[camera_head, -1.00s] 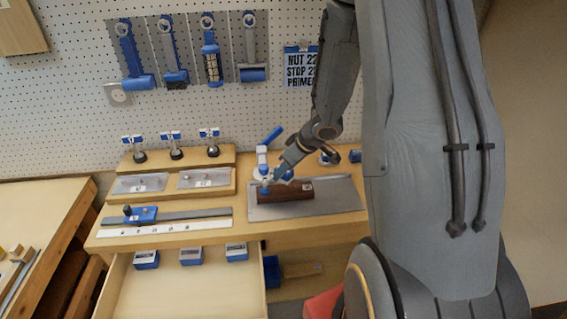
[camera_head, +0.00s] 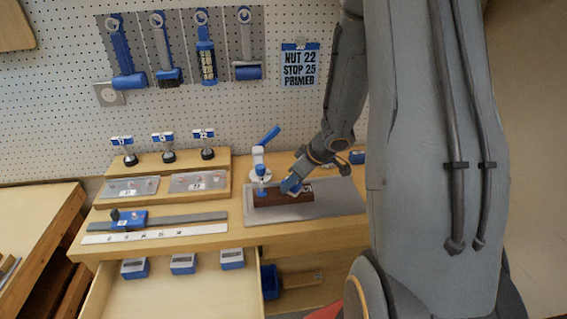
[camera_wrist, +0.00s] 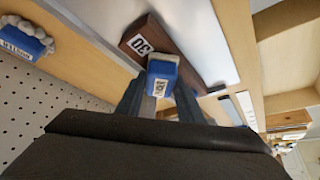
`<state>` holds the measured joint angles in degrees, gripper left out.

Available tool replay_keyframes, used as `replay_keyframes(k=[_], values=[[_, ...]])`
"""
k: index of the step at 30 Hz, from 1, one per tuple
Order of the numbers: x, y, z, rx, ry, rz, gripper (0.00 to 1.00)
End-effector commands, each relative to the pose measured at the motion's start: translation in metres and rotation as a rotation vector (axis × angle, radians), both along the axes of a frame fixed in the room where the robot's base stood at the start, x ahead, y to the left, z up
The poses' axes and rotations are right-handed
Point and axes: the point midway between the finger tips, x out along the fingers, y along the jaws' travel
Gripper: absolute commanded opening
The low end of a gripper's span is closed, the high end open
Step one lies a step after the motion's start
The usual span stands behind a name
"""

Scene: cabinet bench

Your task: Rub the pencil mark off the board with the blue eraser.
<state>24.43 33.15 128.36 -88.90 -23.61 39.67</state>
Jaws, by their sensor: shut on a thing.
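My gripper (camera_head: 292,186) is shut on the blue eraser (camera_wrist: 163,66), which has a white label and sits between the two fingers in the wrist view. The dark brown board (camera_head: 268,200) lies on a grey plate (camera_head: 338,204) on the bench. The board also shows in the wrist view (camera_wrist: 186,62), with a white "30" label at one end. The eraser is over the board, right of its middle in the head view. I cannot tell whether it touches the board. No pencil mark can be made out; the eraser and fingers cover part of the board.
A clamp with a blue handle (camera_head: 268,136) stands at the board's left part. Left are a grey rail with a blue slider (camera_head: 128,219) and a white scale strip (camera_head: 150,235). An open drawer (camera_head: 175,296) with several blue boxes juts out in front. Tools hang on the pegboard.

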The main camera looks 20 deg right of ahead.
Motion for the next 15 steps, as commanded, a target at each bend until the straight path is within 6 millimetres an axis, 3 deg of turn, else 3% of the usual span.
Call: replay_keyframes(k=[11,15], values=[[-0.002,-0.030,-0.001,-0.003,0.001,0.007,0.13],[-0.002,-0.028,-0.003,-0.001,0.002,0.004,0.13]])
